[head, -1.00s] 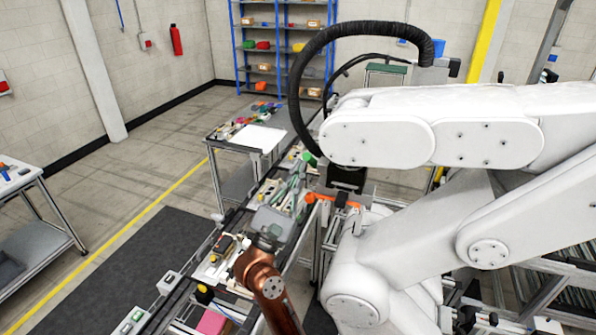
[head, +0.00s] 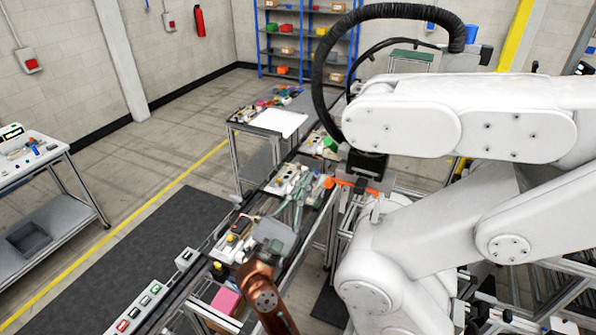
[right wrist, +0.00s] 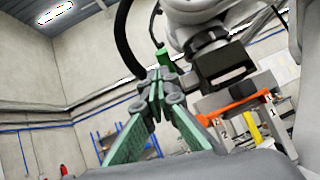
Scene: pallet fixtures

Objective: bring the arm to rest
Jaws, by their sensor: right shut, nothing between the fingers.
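My right arm (head: 264,290) is copper-brown and comes up from the bottom of the head view. Its right gripper (head: 300,190) has a grey body and green-lined fingers, and is above the long bench. In the right wrist view the fingers (right wrist: 160,85) run together at their tips, shut with nothing held. A green piece (right wrist: 164,58) shows just past the tips; I cannot tell how far away it is. My left arm and gripper are not in the head view.
A large white robot arm (head: 470,115) with a black hose fills the right side, close to the bench. Side table (head: 63,150) stands left. Floor mat (head: 150,250) is clear.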

